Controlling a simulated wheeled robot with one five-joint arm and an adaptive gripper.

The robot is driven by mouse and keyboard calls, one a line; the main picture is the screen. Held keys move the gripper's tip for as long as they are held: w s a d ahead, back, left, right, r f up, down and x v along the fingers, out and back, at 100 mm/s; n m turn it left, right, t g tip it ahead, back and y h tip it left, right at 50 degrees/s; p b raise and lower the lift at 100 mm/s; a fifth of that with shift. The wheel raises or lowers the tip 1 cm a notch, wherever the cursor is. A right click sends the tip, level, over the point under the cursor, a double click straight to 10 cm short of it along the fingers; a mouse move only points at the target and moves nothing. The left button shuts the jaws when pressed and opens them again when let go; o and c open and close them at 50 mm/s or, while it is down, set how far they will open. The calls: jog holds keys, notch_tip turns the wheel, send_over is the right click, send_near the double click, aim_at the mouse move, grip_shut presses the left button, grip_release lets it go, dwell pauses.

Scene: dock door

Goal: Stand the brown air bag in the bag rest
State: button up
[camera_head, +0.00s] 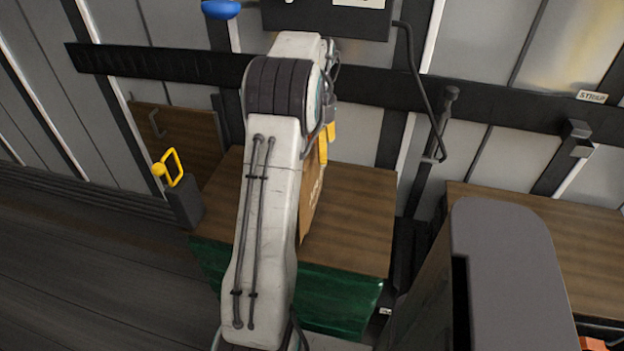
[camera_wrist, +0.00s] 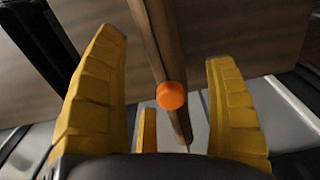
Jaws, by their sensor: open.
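The brown air bag (camera_head: 313,195) stands over the wood-topped surface in the head view, partly hidden behind my arm. In the wrist view it shows nearly edge-on as a narrow brown strip (camera_wrist: 152,40) with a round orange cap (camera_wrist: 171,95). My gripper (camera_wrist: 168,50) is open, with its yellow fingers on either side of the bag's edge and the cap; gaps show on both sides. In the head view only a little of the yellow fingers (camera_head: 328,142) shows past my arm. I cannot make out the bag rest.
The wood-topped surface (camera_head: 360,215) has a green front (camera_head: 325,300). A yellow handle (camera_head: 173,166) sits on a dark post to its left. A dark rail (camera_head: 420,88) and a bent dark rod (camera_head: 418,90) lie along the wall behind. Another wooden top (camera_head: 585,235) is at right.

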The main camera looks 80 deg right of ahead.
jog(key=shift+f, duration=1.05)
jog(key=shift+c, duration=0.4)
jog(key=c, duration=1.3)
jog(key=shift+r, duration=0.1)
